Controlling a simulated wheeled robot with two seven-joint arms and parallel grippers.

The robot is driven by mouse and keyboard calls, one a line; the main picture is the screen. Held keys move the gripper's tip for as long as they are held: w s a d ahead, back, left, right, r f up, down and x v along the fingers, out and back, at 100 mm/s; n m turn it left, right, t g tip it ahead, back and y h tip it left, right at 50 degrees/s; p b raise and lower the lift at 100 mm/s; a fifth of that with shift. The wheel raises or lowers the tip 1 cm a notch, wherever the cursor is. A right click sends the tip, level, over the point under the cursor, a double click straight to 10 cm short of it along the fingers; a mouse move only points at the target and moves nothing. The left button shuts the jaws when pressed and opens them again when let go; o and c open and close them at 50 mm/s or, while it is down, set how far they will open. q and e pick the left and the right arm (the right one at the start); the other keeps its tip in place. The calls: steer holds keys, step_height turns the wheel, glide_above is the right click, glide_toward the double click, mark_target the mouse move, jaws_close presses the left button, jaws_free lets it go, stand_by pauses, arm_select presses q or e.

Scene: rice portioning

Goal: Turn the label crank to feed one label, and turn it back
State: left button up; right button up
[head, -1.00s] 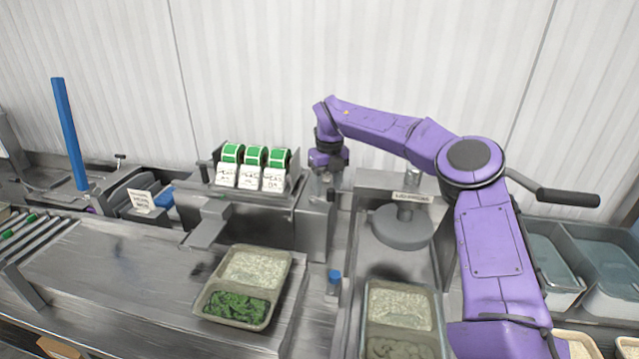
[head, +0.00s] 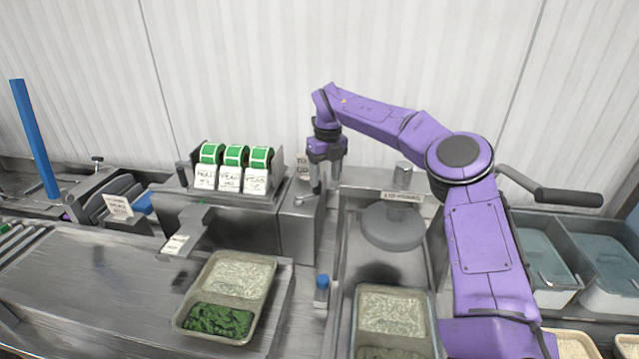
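The label machine (head: 225,225) is a grey metal box with three green-and-white label rolls (head: 232,168) on top. A white label (head: 177,244) lies at the end of its sloping tongue (head: 200,222). The small metal crank (head: 305,199) is on the machine's right side. My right gripper (head: 325,184) points down just above and to the right of the crank. Its two fingers stand apart with nothing seen between them. It looks clear of the crank, though one fingertip is very near it. My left gripper is out of view.
A tray (head: 262,312) of rice and greens stands below the tongue. Another tray (head: 348,325) sits to its right, in front of a grey round press (head: 392,228). A blue-capped bottle (head: 321,290) stands between them. A conveyor is at far left.

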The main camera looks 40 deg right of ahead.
step_height(320, 180, up, 9)
steer(key=shift+s+a, duration=0.2)
steer(key=shift+a, duration=0.15)
stand_by(0.4)
steer(key=shift+s+r, duration=0.1)
steer(key=shift+s, duration=0.05)
